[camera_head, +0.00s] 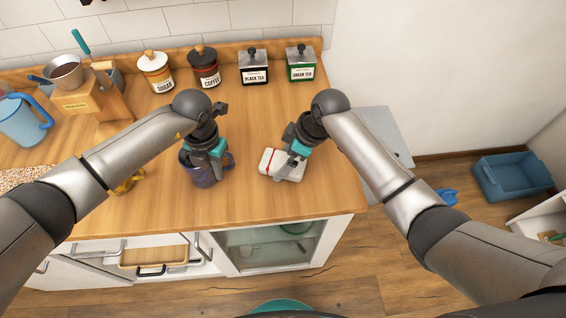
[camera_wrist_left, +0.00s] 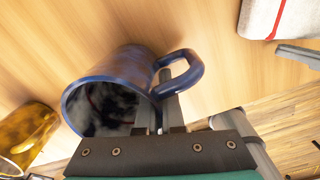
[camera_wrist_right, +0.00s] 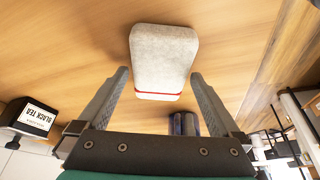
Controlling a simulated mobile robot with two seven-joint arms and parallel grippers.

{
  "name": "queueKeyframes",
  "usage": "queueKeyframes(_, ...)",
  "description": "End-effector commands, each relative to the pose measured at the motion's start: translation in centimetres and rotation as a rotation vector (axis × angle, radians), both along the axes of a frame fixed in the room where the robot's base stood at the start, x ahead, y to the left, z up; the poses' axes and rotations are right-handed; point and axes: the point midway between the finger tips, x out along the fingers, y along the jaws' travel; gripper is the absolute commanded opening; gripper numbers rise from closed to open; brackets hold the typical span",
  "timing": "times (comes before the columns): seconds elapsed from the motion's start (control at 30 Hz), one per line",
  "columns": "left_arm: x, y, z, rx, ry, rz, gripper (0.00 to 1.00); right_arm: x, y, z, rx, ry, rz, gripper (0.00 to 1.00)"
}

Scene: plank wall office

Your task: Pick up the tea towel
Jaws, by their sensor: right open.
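The tea towel (camera_head: 282,164) is a folded pale cloth with a red stripe, lying flat on the wooden counter. My right gripper (camera_head: 285,172) is open just above it. In the right wrist view the towel (camera_wrist_right: 163,60) lies ahead of and between the two spread fingers (camera_wrist_right: 158,82), with no finger seen closed on it. My left gripper (camera_head: 207,168) is at the dark blue mug (camera_head: 199,178). In the left wrist view its fingers (camera_wrist_left: 159,108) are close together on the mug's wall (camera_wrist_left: 115,80) by the handle. The towel's edge (camera_wrist_left: 282,15) shows there too.
Sugar (camera_head: 156,72), coffee (camera_head: 205,67), black tea (camera_head: 253,67) and green tea (camera_head: 301,63) containers stand along the back. An amber glass (camera_wrist_left: 25,135) lies left of the mug. The counter's front edge is close. Bare counter lies between the mug and towel.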

Motion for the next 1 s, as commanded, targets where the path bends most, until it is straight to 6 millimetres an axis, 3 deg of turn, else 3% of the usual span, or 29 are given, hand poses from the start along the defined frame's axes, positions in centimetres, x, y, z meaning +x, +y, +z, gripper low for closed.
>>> queueKeyframes(0.5,0.06,-0.02,0.07,-0.001,-0.002,0.0,0.0,0.03,-0.04,-0.36,0.0,-0.001,0.0,1.0)
queueKeyframes(1.0,0.06,-0.02,0.07,-0.001,-0.002,0.0,0.0,0.02,-0.03,-0.34,0.0,0.0,0.0,0.44)
